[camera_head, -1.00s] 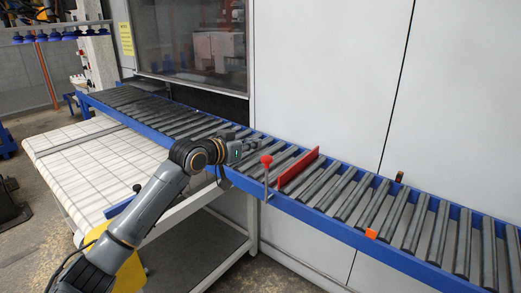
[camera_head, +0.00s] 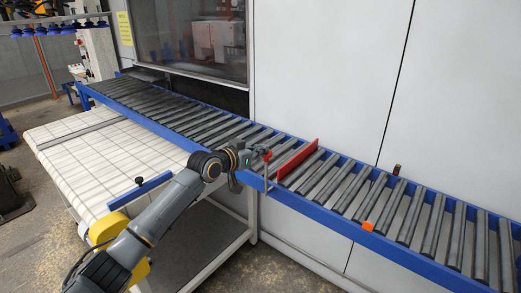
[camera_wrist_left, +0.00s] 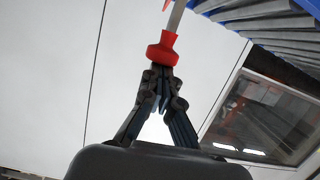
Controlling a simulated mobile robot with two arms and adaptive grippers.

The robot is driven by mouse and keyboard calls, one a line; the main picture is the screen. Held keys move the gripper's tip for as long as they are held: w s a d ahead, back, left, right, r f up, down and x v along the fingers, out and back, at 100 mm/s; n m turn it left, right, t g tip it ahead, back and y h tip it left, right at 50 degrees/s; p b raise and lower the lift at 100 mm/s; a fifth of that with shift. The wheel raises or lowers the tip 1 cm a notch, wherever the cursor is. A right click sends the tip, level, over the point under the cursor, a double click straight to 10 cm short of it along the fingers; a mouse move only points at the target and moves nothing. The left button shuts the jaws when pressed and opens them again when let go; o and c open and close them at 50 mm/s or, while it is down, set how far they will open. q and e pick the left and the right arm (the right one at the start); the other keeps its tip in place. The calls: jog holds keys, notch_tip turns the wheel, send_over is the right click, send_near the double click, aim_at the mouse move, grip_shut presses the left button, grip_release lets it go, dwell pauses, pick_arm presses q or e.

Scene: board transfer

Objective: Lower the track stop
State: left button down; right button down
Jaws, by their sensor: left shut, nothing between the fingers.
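The track stop is a red plate (camera_head: 298,160) standing upright across the rollers of the blue roller track (camera_head: 340,224). Beside it, at the track's near edge, is a thin upright rod with a red knob (camera_head: 267,157) on top. My left gripper (camera_head: 262,151) is at the knob and partly overlaps it. In the left wrist view the red knob (camera_wrist_left: 162,54) is just beyond the fingertips of my left gripper (camera_wrist_left: 160,72), which are together with nothing between them. I cannot tell whether they touch the knob. My right gripper is not in view.
An orange block (camera_head: 368,227) sits on the near rail to the right, and a small dark post with a red part (camera_head: 397,170) is on the far rail. A grey wall (camera_head: 330,75) stands behind the track.

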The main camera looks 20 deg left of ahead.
pick_arm(q)
notch_tip(320, 180, down, 5)
jog(key=b, duration=0.3)
jog(key=shift+f, duration=0.1)
jog(key=s+a+r, duration=0.3)
jog(key=s+r, duration=0.4)
jog(key=s, duration=0.2)
jog(key=shift+a, duration=0.3)
jog(key=shift+f, duration=0.1)
